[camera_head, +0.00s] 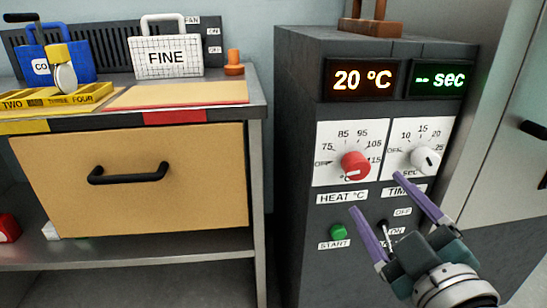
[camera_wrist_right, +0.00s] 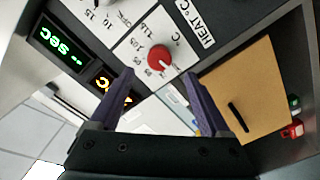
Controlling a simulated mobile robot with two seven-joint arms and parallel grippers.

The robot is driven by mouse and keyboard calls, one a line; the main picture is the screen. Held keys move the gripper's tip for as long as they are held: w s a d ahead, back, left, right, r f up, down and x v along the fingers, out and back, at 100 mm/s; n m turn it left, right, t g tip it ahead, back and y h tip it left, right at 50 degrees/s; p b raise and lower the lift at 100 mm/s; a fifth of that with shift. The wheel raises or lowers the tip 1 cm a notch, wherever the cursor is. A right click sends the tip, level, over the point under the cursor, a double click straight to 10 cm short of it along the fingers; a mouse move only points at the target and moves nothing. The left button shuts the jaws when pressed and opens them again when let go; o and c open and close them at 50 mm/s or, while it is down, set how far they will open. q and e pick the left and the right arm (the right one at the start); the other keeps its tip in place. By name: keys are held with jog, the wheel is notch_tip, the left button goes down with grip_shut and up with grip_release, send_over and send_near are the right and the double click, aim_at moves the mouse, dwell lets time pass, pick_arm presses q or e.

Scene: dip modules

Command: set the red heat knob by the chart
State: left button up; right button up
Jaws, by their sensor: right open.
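The red heat knob (camera_head: 355,165) sits on a white dial plate marked 75 to 115, above the label HEAT °C. A pale mark shows on its lower part; I cannot tell exactly where it points. The display (camera_head: 361,80) above reads 20 °C. My right gripper (camera_head: 375,192) is open and empty, its purple fingers spread below and right of the red knob. In the right wrist view, the red knob (camera_wrist_right: 159,57) shows just beyond and between the fingertips (camera_wrist_right: 155,77), apparently not touched. I cannot make out a chart. My left gripper is out of view.
A white timer knob (camera_head: 425,159) is close to the right, under a "-- sec" display (camera_head: 439,80). A green START button (camera_head: 338,232) and an ON/OFF switch are below.

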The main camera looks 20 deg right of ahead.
aim_at(360, 171)
jog(key=b+x, duration=0.2)
jog(key=x, duration=0.6)
jog(key=shift+w, duration=0.25)
jog(key=shift+r, duration=0.1)
grip_shut()
